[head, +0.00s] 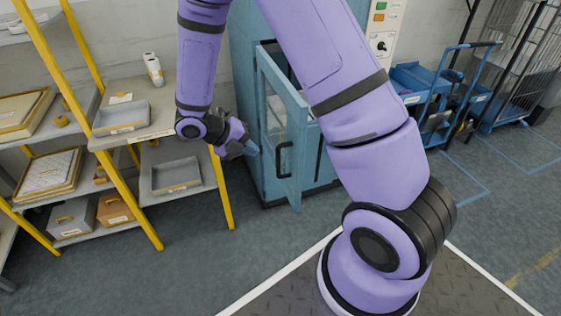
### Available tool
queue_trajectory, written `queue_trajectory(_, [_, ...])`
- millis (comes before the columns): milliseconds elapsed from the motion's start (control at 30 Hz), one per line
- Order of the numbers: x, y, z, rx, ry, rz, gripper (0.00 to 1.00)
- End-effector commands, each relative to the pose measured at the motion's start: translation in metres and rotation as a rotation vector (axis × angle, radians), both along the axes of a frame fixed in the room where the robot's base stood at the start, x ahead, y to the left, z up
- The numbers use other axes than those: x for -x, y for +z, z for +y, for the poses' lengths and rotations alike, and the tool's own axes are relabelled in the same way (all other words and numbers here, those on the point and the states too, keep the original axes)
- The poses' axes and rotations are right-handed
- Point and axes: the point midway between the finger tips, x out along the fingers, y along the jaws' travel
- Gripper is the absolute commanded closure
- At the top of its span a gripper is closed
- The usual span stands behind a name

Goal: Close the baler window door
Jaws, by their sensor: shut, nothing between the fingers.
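The baler (240,60) is a tall blue machine standing against the wall, partly hidden behind my arm. Its window door (278,105) has a blue frame with a clear pane and stands ajar, swung out toward me. A black handle (284,159) sits low on the door. My gripper (250,149) is shut and empty, just left of the door near handle height. I cannot tell whether it touches the door. My arm hides the right part of the baler front.
A yellow-posted shelf (150,230) with trays and boxes stands close on the left of my gripper. A blue cart (425,90) and a wire cage (520,70) stand at the right. The grey floor in front of the baler (255,245) is clear.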

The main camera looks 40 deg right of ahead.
Motion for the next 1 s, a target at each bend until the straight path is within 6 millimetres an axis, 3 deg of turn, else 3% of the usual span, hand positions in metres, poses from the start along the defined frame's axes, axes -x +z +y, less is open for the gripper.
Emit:
queue_trajectory(167, [0.004,-0.011,-0.011,0.002,0.001,0.005,1.0])
queue_trajectory(633, [0.025,-0.068,-0.07,0.001,-0.002,0.005,1.0])
queue_trajectory(800, [0.032,-0.067,-0.092,0.001,-0.001,0.0,1.0])
queue_trajectory(1000, [0.036,-0.067,-0.105,0.0,-0.001,-0.001,1.0])
